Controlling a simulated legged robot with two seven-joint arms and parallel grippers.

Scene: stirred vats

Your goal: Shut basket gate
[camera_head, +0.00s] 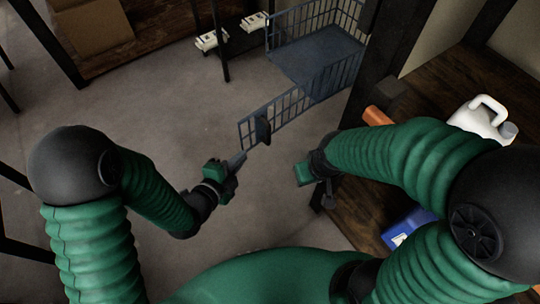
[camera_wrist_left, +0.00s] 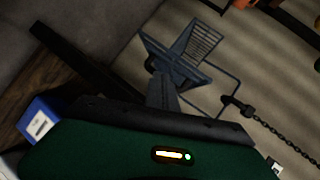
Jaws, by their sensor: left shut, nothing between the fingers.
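The basket (camera_head: 315,60) is a blue-grey barred cage at the top of the head view. Its gate (camera_head: 290,108) is a barred panel standing swung out from the basket toward me, with a dark plate (camera_head: 262,129) near its free end. My left gripper (camera_head: 241,157) is shut and empty, just below the gate's free end; I cannot tell whether it touches. In the left wrist view its fingers (camera_wrist_left: 163,88) point at blue-grey barred metalwork (camera_wrist_left: 185,50). My right gripper (camera_head: 305,172) is right of the left one, over the table edge; its fingers are unclear.
A wooden table (camera_head: 440,100) at the right holds a white jug (camera_head: 482,120), a blue container (camera_head: 408,226) and an orange object (camera_head: 376,116). A dark post (camera_head: 385,55) stands beside the basket. The floor (camera_head: 170,115) left of the gate is clear.

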